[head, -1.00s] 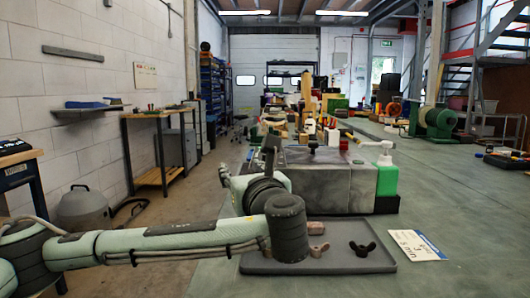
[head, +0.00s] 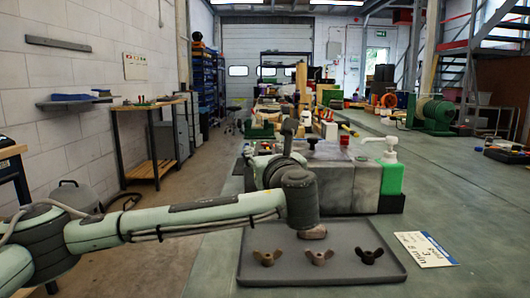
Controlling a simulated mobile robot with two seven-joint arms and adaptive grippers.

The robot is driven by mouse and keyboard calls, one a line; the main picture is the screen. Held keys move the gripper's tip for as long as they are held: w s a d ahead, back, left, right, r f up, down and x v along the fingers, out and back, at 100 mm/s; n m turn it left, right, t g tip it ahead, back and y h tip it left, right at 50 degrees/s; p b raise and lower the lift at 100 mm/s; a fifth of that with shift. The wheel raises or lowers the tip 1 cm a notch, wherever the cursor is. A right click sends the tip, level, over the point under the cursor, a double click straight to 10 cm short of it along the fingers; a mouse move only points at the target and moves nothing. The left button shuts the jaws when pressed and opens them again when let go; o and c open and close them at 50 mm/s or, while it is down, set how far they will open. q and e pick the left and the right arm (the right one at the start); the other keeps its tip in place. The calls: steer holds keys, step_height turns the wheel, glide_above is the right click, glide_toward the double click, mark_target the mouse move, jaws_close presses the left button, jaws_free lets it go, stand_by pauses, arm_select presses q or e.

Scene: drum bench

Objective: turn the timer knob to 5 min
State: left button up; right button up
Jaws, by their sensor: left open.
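A grey box-shaped machine (head: 343,187) stands on the bench, with a black knob (head: 313,143) on its top. I cannot tell whether this is the timer knob; no dial marks are readable. My left arm crosses the machine's front left part and hides it. My left gripper (head: 268,149) is open at the machine's left end, pointing away from me, partly hidden by its own wrist. I cannot tell whether it touches anything. A white card (head: 425,249) with "min" writing lies on the bench at the right, its number hard to read. My right gripper is out of view.
A brownish piece (head: 314,233) shows just under my wrist. A green bottle with a white pump (head: 391,177) stands at the machine's right end. The bench at the right is mostly clear.

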arm_select(q)
steer(key=shift+w, duration=0.15)
jaws_close()
